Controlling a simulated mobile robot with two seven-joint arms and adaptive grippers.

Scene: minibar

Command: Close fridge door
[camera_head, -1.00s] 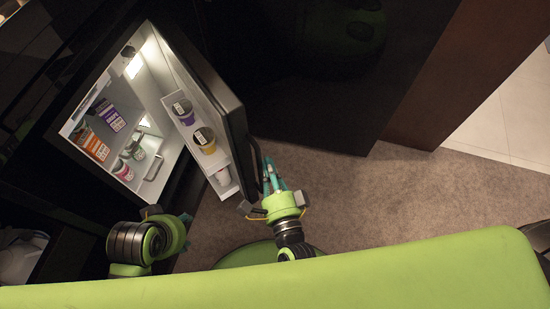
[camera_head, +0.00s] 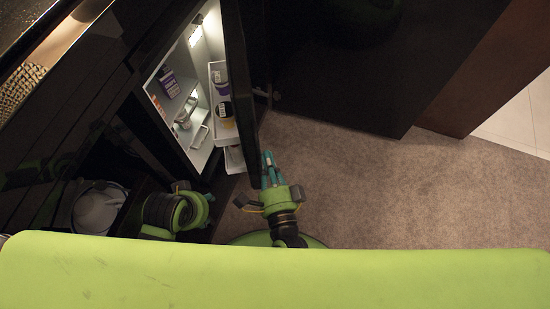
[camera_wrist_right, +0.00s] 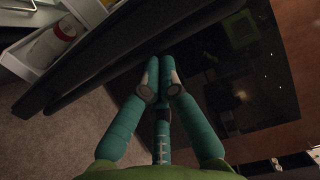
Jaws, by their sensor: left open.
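The black fridge door (camera_head: 238,90) stands partly open, its white inner shelves holding a few cups. The lit fridge interior (camera_head: 196,140) shows behind it to the left. My right gripper (camera_head: 268,162) is at the outer side of the door, near its lower end; its teal fingers are drawn together with nothing between them. In the right wrist view, the fingertips (camera_wrist_right: 160,76) are close to the dark door (camera_wrist_right: 105,55); contact is unclear. My left gripper (camera_head: 190,192) is low in front of the cabinet, left of the door, open, its fingers mostly hidden.
Dark cabinet fronts (camera_head: 75,130) surround the fridge on the left. A grey rounded object (camera_head: 98,207) sits in an open compartment below. A dark panel (camera_head: 380,60) stands behind the door. Carpet (camera_head: 390,190) to the right is free.

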